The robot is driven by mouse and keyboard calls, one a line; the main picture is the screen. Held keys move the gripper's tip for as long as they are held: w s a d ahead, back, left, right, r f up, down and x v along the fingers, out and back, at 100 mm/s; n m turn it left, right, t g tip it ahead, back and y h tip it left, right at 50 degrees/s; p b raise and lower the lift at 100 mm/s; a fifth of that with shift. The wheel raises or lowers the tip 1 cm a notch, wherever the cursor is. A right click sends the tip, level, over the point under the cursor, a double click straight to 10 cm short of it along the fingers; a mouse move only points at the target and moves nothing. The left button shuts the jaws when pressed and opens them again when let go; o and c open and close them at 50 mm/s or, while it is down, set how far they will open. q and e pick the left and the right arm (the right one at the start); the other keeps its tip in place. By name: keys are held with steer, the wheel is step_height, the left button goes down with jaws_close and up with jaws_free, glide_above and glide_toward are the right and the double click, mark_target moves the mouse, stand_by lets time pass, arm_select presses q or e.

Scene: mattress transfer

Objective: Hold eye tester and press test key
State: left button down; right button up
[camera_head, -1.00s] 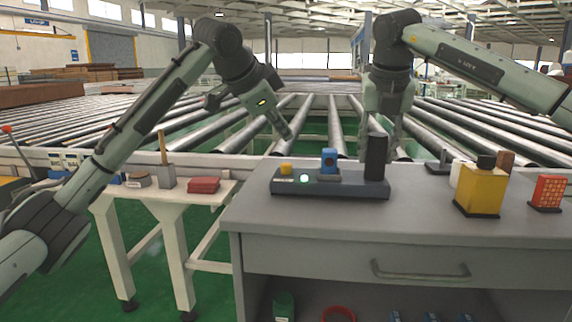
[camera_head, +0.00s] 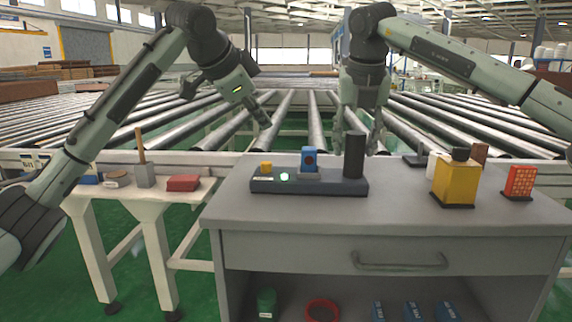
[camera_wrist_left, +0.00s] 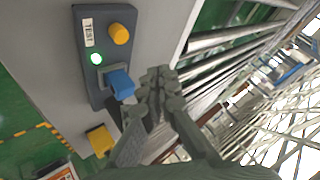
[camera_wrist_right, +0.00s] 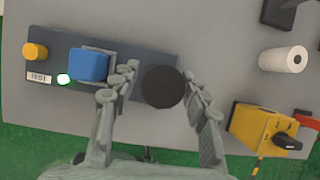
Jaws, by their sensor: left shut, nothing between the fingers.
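The eye tester is a dark bench unit (camera_head: 240,188) with a yellow key (camera_head: 266,168) at its left end, a lit green lamp (camera_head: 285,177), a blue block (camera_head: 308,160) and an upright black cylinder (camera_head: 354,156) at its right end. A TEST label (camera_wrist_right: 39,78) lies beside the yellow key in the right wrist view. My right gripper (camera_head: 357,145) points down, open, with its fingers spread either side of the cylinder (camera_wrist_right: 162,88); I see no clear contact. My left gripper (camera_head: 266,122) is shut and empty, above and behind the unit. Its fingertips show in the left wrist view (camera_wrist_left: 160,84).
The unit stands on a grey desk (camera_head: 400,205). To the right are a yellow box (camera_head: 454,183), a red-orange grid block (camera_head: 519,181) and a white roll (camera_wrist_right: 284,59). A white side bench holds a red block (camera_head: 183,183). Conveyor rollers (camera_head: 310,120) lie behind.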

steer(key=shift+o, duration=0.8)
steer(key=shift+f, duration=0.1)
